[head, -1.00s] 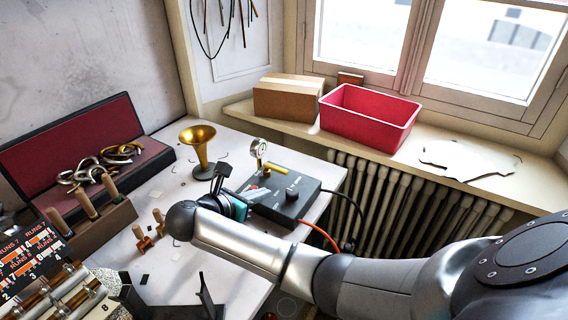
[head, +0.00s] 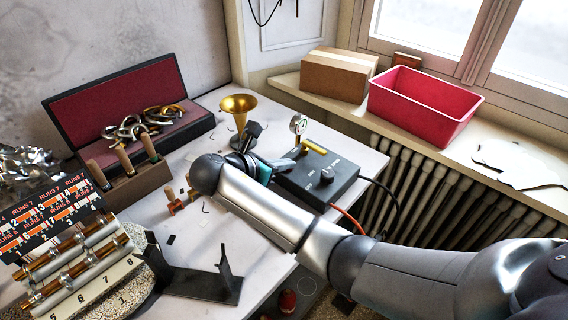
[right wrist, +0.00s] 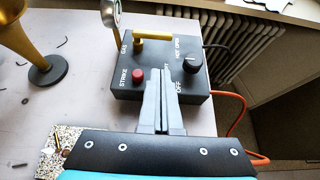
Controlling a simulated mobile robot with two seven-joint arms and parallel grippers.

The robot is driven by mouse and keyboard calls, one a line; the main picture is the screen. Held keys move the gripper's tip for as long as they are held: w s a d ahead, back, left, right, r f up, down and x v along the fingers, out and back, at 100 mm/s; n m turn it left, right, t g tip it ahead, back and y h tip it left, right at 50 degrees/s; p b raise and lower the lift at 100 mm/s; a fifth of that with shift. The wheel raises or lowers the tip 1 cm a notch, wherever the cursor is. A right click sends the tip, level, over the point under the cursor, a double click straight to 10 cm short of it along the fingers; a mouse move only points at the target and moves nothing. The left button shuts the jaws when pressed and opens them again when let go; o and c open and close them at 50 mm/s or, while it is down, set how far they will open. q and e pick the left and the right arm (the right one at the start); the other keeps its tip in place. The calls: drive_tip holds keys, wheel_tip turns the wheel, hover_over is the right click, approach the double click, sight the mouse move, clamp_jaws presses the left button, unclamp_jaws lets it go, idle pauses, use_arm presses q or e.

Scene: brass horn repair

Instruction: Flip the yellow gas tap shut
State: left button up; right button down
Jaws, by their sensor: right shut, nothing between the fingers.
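The yellow gas tap (head: 314,146) is a short bar on top of the dark control box (head: 334,186), by the round gauge (head: 299,124). In the right wrist view the tap (right wrist: 152,36) lies roughly crosswise at the back of the box, beside the word GAS. My right gripper (head: 292,160) reaches over the box from the left. In the right wrist view its fingers (right wrist: 161,72) are shut together and empty, pointing toward the tap. They appear short of the tap, between the red strike button (right wrist: 139,76) and the black knob (right wrist: 191,63). My left gripper is not in view.
A brass horn bell (head: 238,105) stands left of the box. An orange hose (right wrist: 232,112) and a black cable leave its right side. A red bin (head: 420,105) and a cardboard box (head: 338,78) sit on the sill. A tool block (head: 128,188) stands at left.

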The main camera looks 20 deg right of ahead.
drive_tip(key=b+x, duration=0.1)
drive_tip(key=x, duration=0.5)
drive_tip(key=shift+f, duration=0.15)
drive_tip(key=d, duration=0.1)
drive_tip(key=w+d+b, duration=0.1)
drive_tip(key=d, duration=0.1)
drive_tip(key=shift+w+d, duration=0.15)
drive_tip(key=shift+w, duration=0.05)
drive_tip(key=shift+w+d, duration=0.2)
drive_tip(key=shift+d, duration=0.25)
